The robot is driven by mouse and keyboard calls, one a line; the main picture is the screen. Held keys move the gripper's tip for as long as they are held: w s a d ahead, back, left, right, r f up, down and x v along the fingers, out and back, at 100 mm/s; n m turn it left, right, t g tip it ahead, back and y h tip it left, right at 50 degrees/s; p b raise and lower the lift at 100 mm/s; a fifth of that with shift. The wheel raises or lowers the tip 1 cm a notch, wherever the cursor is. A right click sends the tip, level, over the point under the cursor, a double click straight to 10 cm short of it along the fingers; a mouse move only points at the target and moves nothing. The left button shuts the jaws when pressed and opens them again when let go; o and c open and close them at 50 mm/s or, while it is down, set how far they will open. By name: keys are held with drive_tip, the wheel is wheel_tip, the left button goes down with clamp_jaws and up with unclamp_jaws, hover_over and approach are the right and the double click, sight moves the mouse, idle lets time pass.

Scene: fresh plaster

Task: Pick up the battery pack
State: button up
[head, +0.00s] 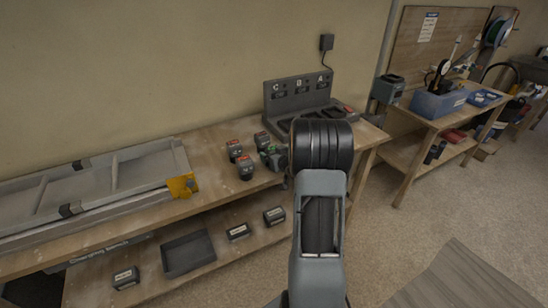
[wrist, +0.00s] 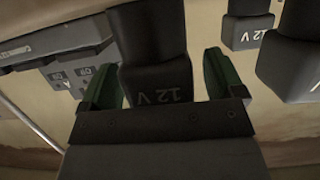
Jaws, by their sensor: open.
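Several dark battery packs with red-marked tops stand on the wooden bench in the head view: a front one (head: 246,168), a left one (head: 234,150) and a back one (head: 262,139). My gripper (wrist: 158,78) has green fingers and is open. In the wrist view a dark battery pack marked 12 V (wrist: 155,72) sits between the fingers, with a narrow gap visible beside the right finger. Two more packs show at the right, a near one (wrist: 292,66) and a farther one (wrist: 246,30). In the head view my arm hides part of the gripper.
A grey charging station (head: 296,92) labelled C, B, A stands at the back of the bench, partly behind my arm. A grey tray-like frame (head: 95,190) fills the bench's left. Below, a shelf holds a dark tray (head: 188,254) and several labelled blocks (head: 239,231).

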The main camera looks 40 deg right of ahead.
drive_tip(key=shift+w, duration=0.2)
drive_tip(key=shift+c, duration=0.4)
drive_tip(key=c, duration=1.1)
drive_tip(key=shift+r, duration=0.1)
